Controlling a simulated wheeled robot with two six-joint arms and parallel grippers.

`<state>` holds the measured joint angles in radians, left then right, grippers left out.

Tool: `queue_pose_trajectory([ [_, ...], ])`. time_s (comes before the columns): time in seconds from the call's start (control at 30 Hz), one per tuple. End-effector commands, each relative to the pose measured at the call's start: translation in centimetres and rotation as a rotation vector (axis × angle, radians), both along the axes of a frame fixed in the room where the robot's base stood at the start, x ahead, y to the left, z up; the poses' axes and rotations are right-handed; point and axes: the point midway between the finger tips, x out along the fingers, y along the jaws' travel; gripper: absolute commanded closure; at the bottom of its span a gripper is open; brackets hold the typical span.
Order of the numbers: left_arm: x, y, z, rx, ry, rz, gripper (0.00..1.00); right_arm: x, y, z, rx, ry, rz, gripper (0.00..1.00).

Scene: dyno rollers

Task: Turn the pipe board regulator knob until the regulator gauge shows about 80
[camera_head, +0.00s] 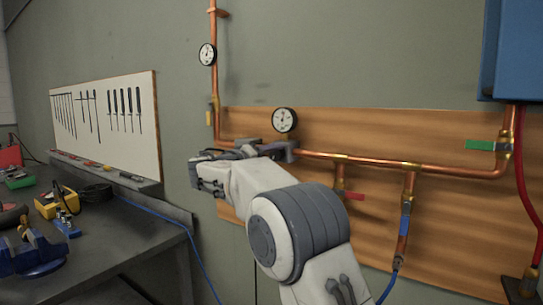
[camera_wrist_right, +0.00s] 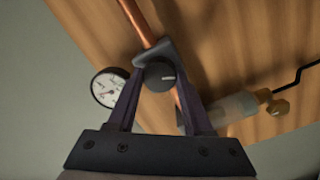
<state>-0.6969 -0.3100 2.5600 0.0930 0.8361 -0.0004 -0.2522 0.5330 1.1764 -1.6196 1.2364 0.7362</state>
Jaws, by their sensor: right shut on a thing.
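The regulator knob (camera_wrist_right: 160,76) is a dark round cap with a pale index line, in the right wrist view. My right gripper (camera_wrist_right: 158,90) has its two fingers on either side of the knob and is shut on it. In the head view the right gripper (camera_head: 272,152) reaches the regulator on the pipe board (camera_head: 450,132) and hides the knob. The regulator gauge (camera_head: 285,120) is a round white dial just above the gripper; it also shows in the wrist view (camera_wrist_right: 109,88). Its reading is too small to tell. My left gripper is not in view.
Copper pipe (camera_head: 380,161) runs right from the regulator, with a red-handled valve (camera_head: 354,196) and a green-handled valve (camera_head: 480,145). A second gauge (camera_head: 207,54) sits on the upright pipe. A cluttered workbench (camera_head: 130,225) stands at left.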

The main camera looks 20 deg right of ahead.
Motion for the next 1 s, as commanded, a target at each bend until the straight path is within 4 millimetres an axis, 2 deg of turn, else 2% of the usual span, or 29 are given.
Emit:
queue_pose_trajectory([
  [0.37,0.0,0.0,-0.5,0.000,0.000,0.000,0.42,0.0,0.1,-0.2,-0.077,0.098,0.001,1.00],
  [1.0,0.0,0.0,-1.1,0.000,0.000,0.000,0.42,0.0,0.0,-0.3,-0.386,0.496,0.001,1.00],
])
